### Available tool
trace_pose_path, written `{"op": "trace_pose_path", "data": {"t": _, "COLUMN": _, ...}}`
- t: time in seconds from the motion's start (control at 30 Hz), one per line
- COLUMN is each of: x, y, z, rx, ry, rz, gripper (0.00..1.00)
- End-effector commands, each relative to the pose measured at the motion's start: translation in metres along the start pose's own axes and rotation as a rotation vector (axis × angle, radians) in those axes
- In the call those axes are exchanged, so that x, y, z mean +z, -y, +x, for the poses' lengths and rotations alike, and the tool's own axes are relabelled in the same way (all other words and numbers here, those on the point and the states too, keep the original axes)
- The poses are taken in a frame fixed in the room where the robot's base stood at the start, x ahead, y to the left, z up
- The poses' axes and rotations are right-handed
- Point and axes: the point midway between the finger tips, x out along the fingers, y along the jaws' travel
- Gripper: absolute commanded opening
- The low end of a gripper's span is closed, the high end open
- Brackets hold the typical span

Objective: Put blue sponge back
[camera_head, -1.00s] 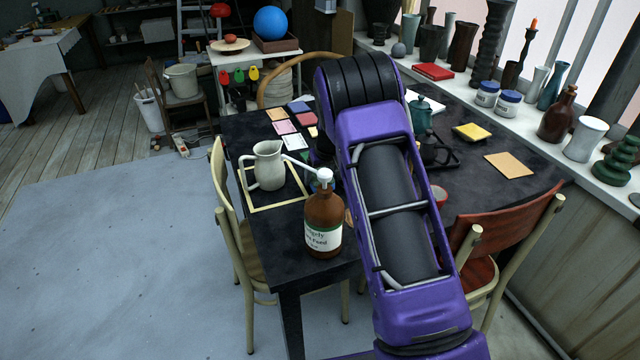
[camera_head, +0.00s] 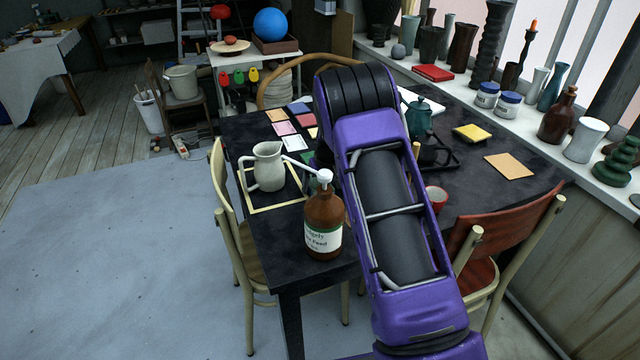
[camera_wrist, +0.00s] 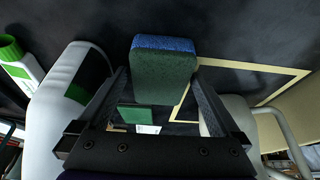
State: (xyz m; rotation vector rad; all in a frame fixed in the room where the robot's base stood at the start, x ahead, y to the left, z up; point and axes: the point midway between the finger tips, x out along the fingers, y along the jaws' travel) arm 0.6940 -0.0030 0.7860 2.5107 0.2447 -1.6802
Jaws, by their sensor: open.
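In the wrist view a sponge (camera_wrist: 165,66) with a blue edge and a dark green face shows at the tips of my gripper (camera_wrist: 160,80). The fingers stand apart, one on each side of it. I cannot tell whether it touches them or how high it is above the table. A pale yellow square outline (camera_wrist: 268,66) on the dark table lies beyond it and partly behind it. The outline also shows in the head view (camera_head: 288,207), around the grey jug (camera_head: 268,166). In the head view my purple arm hides the gripper and the sponge.
A brown pump bottle (camera_head: 323,222) stands at the table's near left corner. A teal pot (camera_head: 420,119), a red cup (camera_head: 436,198) and a yellow pad (camera_head: 472,132) are right of the arm. Chairs flank the table. Vases line the windowsill.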

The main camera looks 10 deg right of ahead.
Motion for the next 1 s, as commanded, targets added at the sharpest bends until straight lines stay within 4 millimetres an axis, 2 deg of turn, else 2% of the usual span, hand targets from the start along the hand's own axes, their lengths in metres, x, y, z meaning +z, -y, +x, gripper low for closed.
{"op": "trace_pose_path", "data": {"t": 0.5, "x": -0.001, "y": 0.000, "z": -0.101, "rx": -0.001, "ry": -0.002, "rz": 0.000, "gripper": 1.00}}
{"op": "trace_pose_path", "data": {"t": 0.7, "x": -0.001, "y": 0.000, "z": -0.118, "rx": -0.001, "ry": -0.001, "rz": 0.001, "gripper": 1.00}}
{"op": "trace_pose_path", "data": {"t": 1.0, "x": 0.000, "y": 0.000, "z": -0.120, "rx": -0.001, "ry": 0.000, "rz": 0.000, "gripper": 1.00}}
